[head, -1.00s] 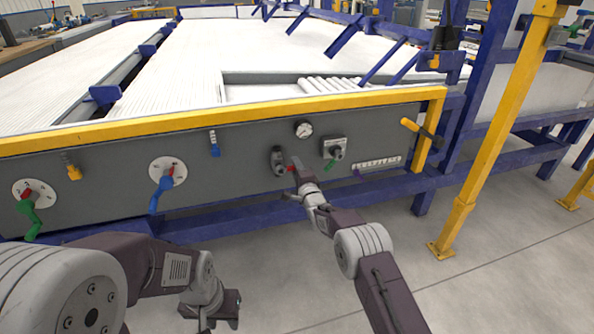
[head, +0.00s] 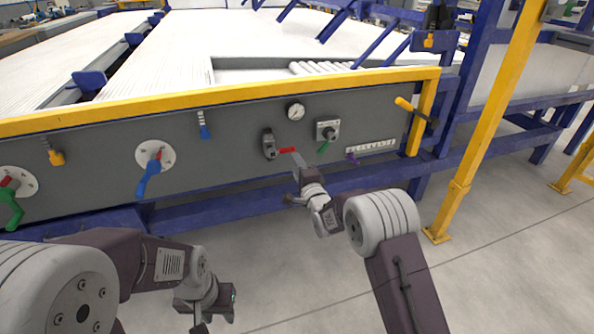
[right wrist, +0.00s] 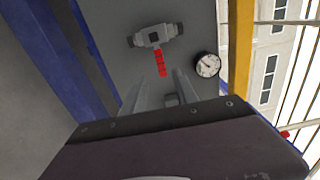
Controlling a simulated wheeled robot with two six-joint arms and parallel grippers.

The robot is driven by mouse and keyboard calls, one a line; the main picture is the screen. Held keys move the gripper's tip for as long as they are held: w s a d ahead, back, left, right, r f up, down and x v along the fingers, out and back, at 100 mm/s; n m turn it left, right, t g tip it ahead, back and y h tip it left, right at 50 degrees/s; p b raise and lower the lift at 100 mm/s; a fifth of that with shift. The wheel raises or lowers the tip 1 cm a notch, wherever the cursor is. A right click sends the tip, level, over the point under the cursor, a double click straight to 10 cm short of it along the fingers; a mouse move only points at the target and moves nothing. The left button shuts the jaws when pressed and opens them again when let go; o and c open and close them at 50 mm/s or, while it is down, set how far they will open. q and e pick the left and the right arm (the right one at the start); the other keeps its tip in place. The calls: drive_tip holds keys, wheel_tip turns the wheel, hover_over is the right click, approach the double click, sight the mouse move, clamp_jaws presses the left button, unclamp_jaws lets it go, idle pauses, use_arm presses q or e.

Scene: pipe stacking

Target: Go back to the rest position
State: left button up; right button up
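My right gripper (head: 297,160) is just below and right of a valve (head: 269,144) with a red handle (head: 287,150) on the grey control panel. In the right wrist view its two fingers (right wrist: 160,92) are apart with nothing held between them, and the red handle (right wrist: 160,64) points toward the gap. The handle looks clear of the fingers. My left gripper (head: 208,305) hangs low over the floor at the bottom left, away from the panel. Its fingers are too unclear to tell how far apart they are.
A yellow post (head: 490,130) stands at right. A blue beam (head: 215,208) runs below the panel. Open floor lies in front.

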drive_tip(key=s+d+r+m+h+p, duration=0.1)
drive_tip(key=s+d+r+p, duration=0.15)
drive_tip(key=d+r, duration=0.45)
drive_tip(key=s+d+r+h+p, duration=0.1)
drive_tip(key=d+r+h+p, duration=0.2)
drive_tip(key=r, duration=0.8)
drive_tip(key=s+d+f+n+g+p, duration=0.15)
drive_tip(key=s+f+n+g, duration=0.45)
drive_tip(key=s, duration=0.6)
drive_tip(key=s+d+f+n+g+h+p, duration=0.1)
drive_tip(key=s+d+f+n+g, duration=0.3)
drive_tip(key=s+f, duration=0.6)
drive_tip(key=s+d+f+n+g+p, duration=0.2)
drive_tip(key=s+f+n+g, duration=0.35)
drive_tip(key=s, duration=0.95)
wheel_tip(320, 180, up, 38)
drive_tip(key=p, duration=3.7)
drive_tip(key=shift+w, duration=0.35)
